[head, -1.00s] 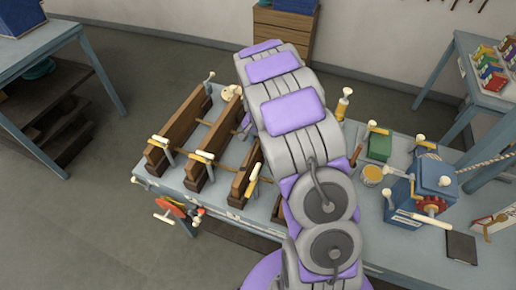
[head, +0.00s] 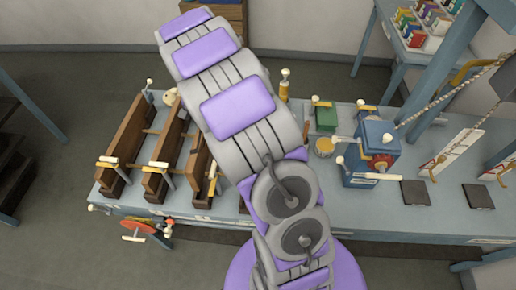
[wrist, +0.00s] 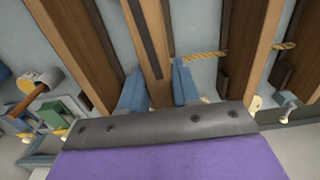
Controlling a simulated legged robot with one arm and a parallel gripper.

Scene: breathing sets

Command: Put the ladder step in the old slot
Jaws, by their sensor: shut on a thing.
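In the wrist view, my gripper (wrist: 160,92) has its two blue fingers shut on either side of a long brown wooden piece, apparently the ladder step (wrist: 141,22), with a dark strip along it. In the head view my arm hides the gripper and this piece. Long upright wooden boards stand side by side at the left of the bench, among them a left board (head: 129,141) and a middle board (head: 168,148). A third board (head: 199,170) is partly behind my arm. I cannot tell which gap or cut is the old slot.
The blue-grey workbench (head: 385,215) carries a blue box with a crank (head: 375,145), a green block (head: 326,118), a yellow-topped pot (head: 323,146) and dark plates (head: 416,192). Pale-handled clamps stand around the boards. A twisted rope (wrist: 205,57) runs between boards. A blue-grey post rises at right.

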